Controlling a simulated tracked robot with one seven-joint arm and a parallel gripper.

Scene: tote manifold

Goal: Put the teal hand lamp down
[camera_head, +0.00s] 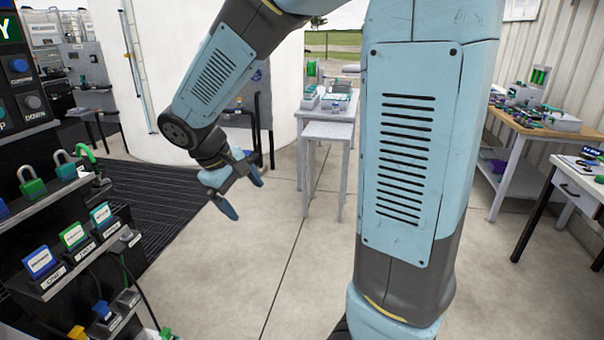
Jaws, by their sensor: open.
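My gripper (241,192) hangs in the air left of the middle, over the open floor and in front of the dark ribbed mat. Its two blue fingers are spread apart, and I see nothing held between them. I cannot make out a teal hand lamp anywhere in this view. My own arm covers much of the middle and right of the picture and hides what lies behind it.
A dark rack (70,272) with padlocks and labelled blocks stands close at left. A small white table (328,131) stands beyond my gripper. A wooden-topped workbench (512,125) and a white table (574,178) stand at right. The concrete floor (225,275) between is clear.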

